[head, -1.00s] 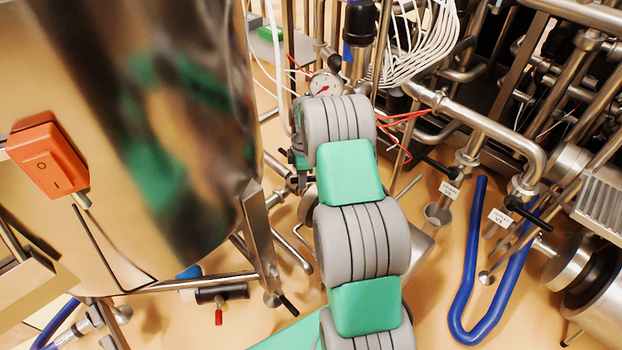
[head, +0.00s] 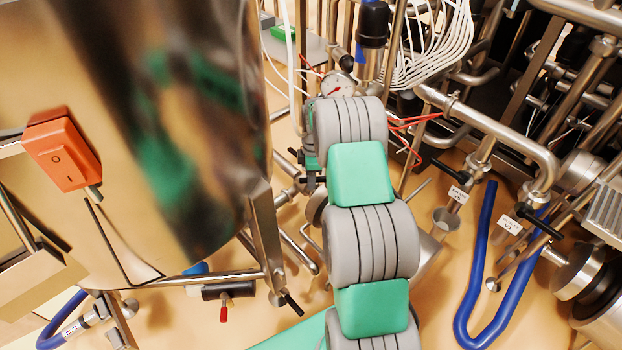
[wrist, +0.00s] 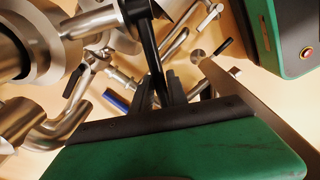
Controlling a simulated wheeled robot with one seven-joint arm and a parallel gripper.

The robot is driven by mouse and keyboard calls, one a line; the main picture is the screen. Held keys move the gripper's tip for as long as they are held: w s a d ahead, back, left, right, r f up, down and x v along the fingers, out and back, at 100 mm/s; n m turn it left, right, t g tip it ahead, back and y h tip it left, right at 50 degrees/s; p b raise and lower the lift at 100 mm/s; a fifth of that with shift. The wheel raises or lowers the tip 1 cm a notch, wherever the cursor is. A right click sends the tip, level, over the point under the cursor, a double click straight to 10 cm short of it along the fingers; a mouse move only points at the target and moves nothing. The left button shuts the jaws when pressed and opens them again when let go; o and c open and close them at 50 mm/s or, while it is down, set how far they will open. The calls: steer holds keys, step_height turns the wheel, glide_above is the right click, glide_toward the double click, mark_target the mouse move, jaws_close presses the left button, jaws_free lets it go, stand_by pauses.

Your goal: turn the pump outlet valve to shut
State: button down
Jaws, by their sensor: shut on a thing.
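In the wrist view my gripper (wrist: 160,92) is shut on the end of a long black valve handle (wrist: 148,48). The handle runs up from the fingertips to a steel valve body at the top of the picture. I take this for the pump outlet valve, but no label on it is readable.
Steel pipes (wrist: 60,125) crowd the left of the wrist view. A green and black box (wrist: 280,35) stands at upper right. In the head view a large steel vessel (head: 235,110), an orange switch (head: 62,150), a gauge (head: 337,84) and a blue hose (head: 478,270) surround my arm.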

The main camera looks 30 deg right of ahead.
steer(key=shift+s+f, duration=0.1)
steer(key=shift+f, duration=0.2)
steer(key=c, duration=1.5)
jaws_free()
steer(key=shift+f, duration=0.1)
steer(key=shift+c, duration=0.2)
steer(key=shift+o, duration=1.2)
steer(key=shift+d+r+p, duration=0.1)
steer(key=shift+r+p, duration=0.8)
steer(key=shift+r, duration=3.15)
